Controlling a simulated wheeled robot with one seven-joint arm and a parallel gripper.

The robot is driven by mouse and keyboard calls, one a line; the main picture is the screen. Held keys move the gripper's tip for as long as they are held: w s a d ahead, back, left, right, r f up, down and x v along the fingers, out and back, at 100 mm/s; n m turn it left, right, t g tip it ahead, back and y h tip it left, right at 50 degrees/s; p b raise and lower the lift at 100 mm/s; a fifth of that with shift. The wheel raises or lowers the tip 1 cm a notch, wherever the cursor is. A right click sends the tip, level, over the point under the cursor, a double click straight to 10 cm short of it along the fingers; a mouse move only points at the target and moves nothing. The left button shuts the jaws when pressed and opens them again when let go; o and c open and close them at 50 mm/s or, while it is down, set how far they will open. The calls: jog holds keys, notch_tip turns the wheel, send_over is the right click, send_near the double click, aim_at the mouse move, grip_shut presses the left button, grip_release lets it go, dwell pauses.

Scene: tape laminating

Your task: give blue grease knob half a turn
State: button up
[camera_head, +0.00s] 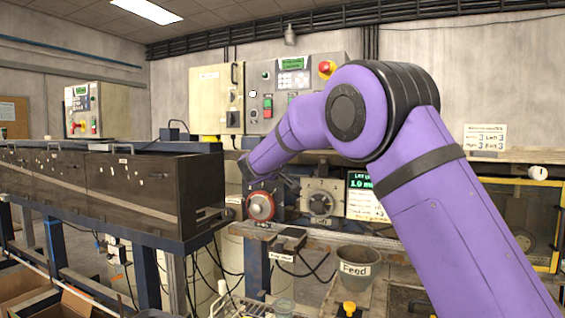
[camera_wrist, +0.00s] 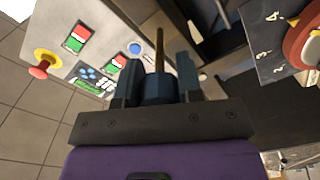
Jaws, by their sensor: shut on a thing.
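In the wrist view my gripper (camera_wrist: 158,72) has one dark finger on each side of a dark blue-grey knob (camera_wrist: 158,89), and it is shut on it. A thin brown stem runs up from the knob in that picture. I take this for the blue grease knob. In the head view my purple arm reaches in from the right, and its wrist ends just above a red-rimmed wheel (camera_head: 261,206). The knob cannot be made out there. No turn marks show on it.
A numbered plate with a red dial (camera_wrist: 303,42) is right of the fingers in the wrist view. A panel with a red stop button (camera_wrist: 40,68) is at left. In the head view a black dial (camera_head: 320,203) and a Feed bucket (camera_head: 357,268) are close by.

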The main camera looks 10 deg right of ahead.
jog(key=shift+f+m, duration=0.1)
jog(key=shift+m, duration=1.2)
jog(key=o, duration=0.9)
jog(key=v, duration=1.1)
